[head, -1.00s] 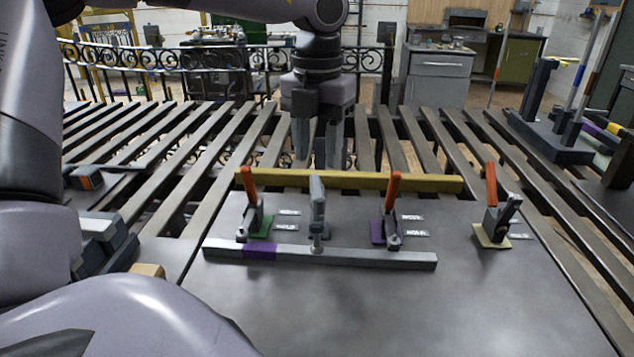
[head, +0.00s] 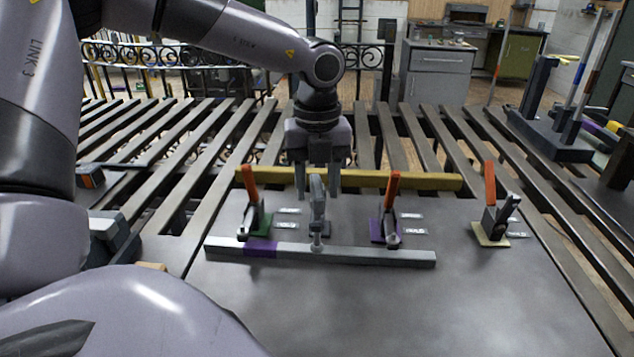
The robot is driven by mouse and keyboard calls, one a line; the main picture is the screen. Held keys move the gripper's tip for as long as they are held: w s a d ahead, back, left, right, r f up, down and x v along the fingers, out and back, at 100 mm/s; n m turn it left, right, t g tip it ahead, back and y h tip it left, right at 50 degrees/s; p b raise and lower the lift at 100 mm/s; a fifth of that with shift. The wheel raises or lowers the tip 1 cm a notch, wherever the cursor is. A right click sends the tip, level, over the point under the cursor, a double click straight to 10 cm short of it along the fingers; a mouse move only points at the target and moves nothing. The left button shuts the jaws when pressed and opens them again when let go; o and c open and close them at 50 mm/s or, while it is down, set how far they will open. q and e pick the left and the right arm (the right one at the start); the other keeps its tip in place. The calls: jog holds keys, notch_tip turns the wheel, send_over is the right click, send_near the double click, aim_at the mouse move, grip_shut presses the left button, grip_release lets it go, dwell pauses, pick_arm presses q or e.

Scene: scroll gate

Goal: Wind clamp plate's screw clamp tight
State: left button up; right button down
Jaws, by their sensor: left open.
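The grey screw clamp (head: 318,212) stands upright in the middle of the dark clamp plate (head: 330,300). Its lower end meets the grey bar (head: 350,256), which has a purple section, at the plate's front. My left gripper (head: 318,194) points straight down and is open. Its two fingers show left and right of the clamp's top, with nothing held. I cannot tell whether they are around the clamp or a little behind it. My right gripper is not in view.
Orange-handled toggle clamps stand left (head: 251,200) on a green pad, right (head: 391,205) on a purple pad, and far right (head: 492,210) on a yellow pad. A yellow bar (head: 430,182) lies behind them. The plate's front area is clear.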

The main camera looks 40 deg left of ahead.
pick_arm(q)
jog(key=shift+f, duration=0.3)
grip_shut()
